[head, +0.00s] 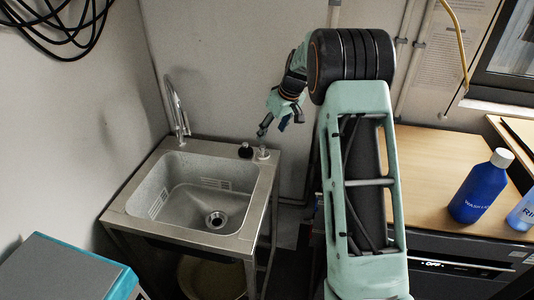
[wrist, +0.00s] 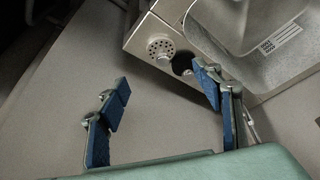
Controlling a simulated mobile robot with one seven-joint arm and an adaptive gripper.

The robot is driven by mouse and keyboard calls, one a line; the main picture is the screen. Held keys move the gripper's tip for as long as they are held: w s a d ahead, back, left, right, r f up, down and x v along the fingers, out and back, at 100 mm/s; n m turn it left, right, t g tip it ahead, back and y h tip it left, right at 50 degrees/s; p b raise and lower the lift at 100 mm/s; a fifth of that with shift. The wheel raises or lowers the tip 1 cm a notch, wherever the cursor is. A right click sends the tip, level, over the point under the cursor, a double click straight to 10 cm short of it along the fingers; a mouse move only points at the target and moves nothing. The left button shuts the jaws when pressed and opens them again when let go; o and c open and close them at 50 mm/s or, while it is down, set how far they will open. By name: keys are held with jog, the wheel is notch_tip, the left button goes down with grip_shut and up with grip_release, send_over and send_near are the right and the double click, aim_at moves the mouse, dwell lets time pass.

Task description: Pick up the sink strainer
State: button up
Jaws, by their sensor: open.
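The sink strainer (wrist: 160,47) is a small round metal piece with a perforated face, near the corner of the steel sink's rim. In the head view it looks like the small metal piece (head: 264,154) on the right part of the rim, beside a black round object (head: 245,150). My gripper (head: 273,127) is above that corner, pointing down. In the wrist view my gripper (wrist: 163,84) has its two blue-padded fingers wide apart, with nothing between them. The strainer lies beyond the fingertips, apart from them.
The black object (wrist: 182,64) sits close beside the strainer. The sink basin (head: 180,190) has a drain (head: 215,219) and a tall faucet (head: 177,105). A wooden counter (head: 435,165) with a blue bottle (head: 480,190) stands at right. A wall is close behind the sink.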

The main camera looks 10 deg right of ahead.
aim_at(263, 147)
jog(key=x, duration=0.5)
jog(key=shift+w+a, duration=0.15)
jog(key=shift+a, duration=0.2)
jog(key=shift+p+x, duration=0.4)
jog(key=shift+x, duration=2.55)
jog(key=c, duration=1.2)
jog(key=shift+c, duration=0.2)
jog(key=shift+r, duration=0.1)
